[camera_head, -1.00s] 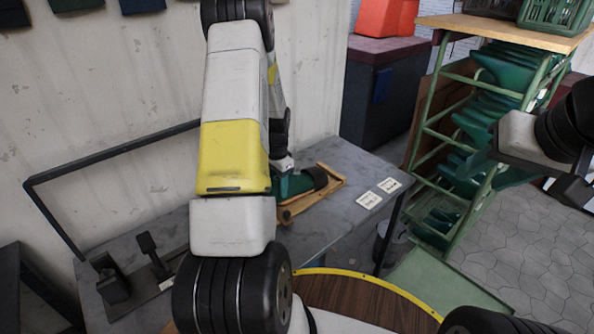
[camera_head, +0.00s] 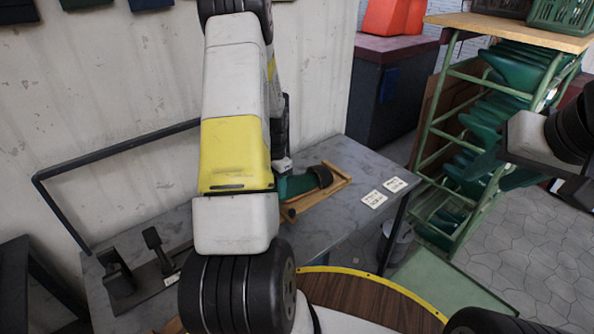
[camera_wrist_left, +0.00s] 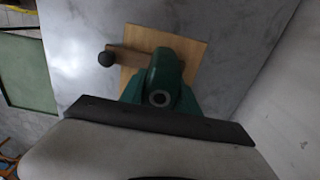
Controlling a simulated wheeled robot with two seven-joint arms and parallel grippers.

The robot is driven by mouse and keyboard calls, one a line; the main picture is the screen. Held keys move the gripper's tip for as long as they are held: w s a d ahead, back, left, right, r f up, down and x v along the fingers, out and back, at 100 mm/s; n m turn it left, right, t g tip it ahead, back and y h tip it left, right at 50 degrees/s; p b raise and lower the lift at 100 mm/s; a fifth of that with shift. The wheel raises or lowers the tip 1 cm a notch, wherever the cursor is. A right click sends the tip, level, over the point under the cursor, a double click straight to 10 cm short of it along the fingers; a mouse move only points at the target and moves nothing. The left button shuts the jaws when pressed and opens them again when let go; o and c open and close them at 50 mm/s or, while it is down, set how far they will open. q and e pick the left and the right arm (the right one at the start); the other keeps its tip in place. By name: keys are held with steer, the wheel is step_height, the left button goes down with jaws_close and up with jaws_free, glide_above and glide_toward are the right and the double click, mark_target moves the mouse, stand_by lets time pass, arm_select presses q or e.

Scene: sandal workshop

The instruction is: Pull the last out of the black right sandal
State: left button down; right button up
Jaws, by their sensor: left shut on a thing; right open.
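The green last (camera_head: 294,187) lies on a wooden jig (camera_head: 335,188) on the grey bench, partly hidden behind my left arm. A dark band of the black sandal (camera_head: 323,175) wraps its right end; the rest of the sandal is hidden. In the left wrist view the green last (camera_wrist_left: 165,72) shows a round hole facing the camera. My left gripper (camera_head: 283,166) is at the last's near end and shut on it; its fingertips are mostly hidden. My right gripper (camera_head: 573,188) is open and empty at the right edge, away from the bench.
Two white cards (camera_head: 374,198) lie on the bench (camera_head: 325,228) right of the jig. A black metal stand (camera_head: 155,262) is at the bench's left. A green rack (camera_head: 470,140) holding green lasts stands to the right. The wall is close behind the bench.

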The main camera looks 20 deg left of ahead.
arm_select(q)
steer(key=shift+s+a, duration=0.25)
steer(key=shift+s, duration=0.15)
steer(key=shift+s+a, duration=0.1)
steer(key=shift+s+a+r, duration=0.1)
steer(key=shift+s+a, duration=0.4)
steer(key=shift+s, duration=0.4)
steer(key=shift+s+a, duration=0.1)
steer(key=shift+s, duration=0.05)
steer(key=shift+s+a+r, duration=0.1)
steer(key=shift+s+a, duration=0.4)
steer(key=shift+s, duration=0.4)
step_height(320, 180, up, 7)
stand_by(0.7)
